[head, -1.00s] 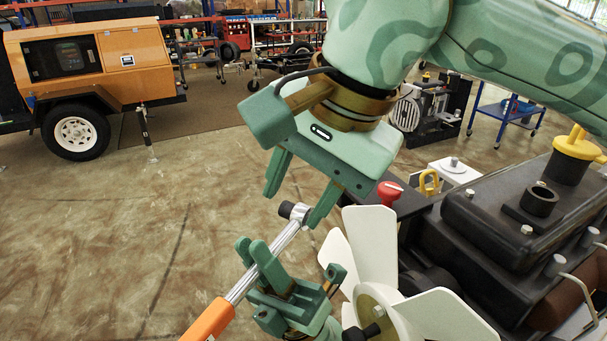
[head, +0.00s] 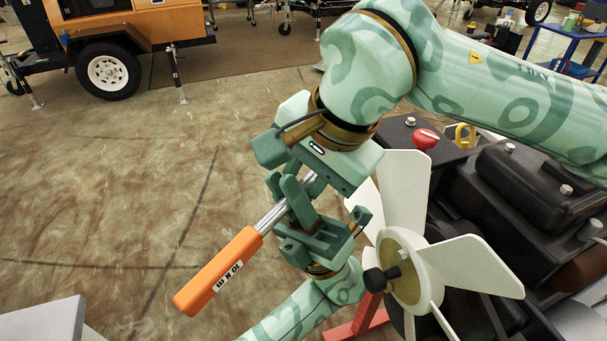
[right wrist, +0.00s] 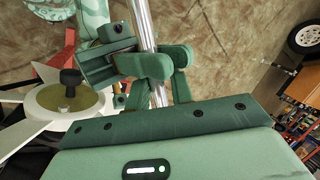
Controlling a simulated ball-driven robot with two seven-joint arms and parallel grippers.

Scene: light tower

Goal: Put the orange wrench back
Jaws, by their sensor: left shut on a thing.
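The orange wrench has an orange handle (head: 218,270) with a white label and a silver shaft (head: 268,221). It slants, handle low at left and upper end hidden by my right gripper. My left gripper (head: 293,205), on the lower arm, is shut on the shaft above the handle. My right gripper (head: 290,186), on the upper arm, is close above it, with its fingers apart on either side of the shaft's upper part. The shaft (right wrist: 143,22) and my left gripper (right wrist: 148,64) also show in the right wrist view.
A white-bladed fan (head: 405,262) with a dark hub knob is close to the right of my left gripper. A black engine (head: 535,185) with a red knob (head: 425,139) lies behind it. An orange trailer (head: 130,22) stands far back left.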

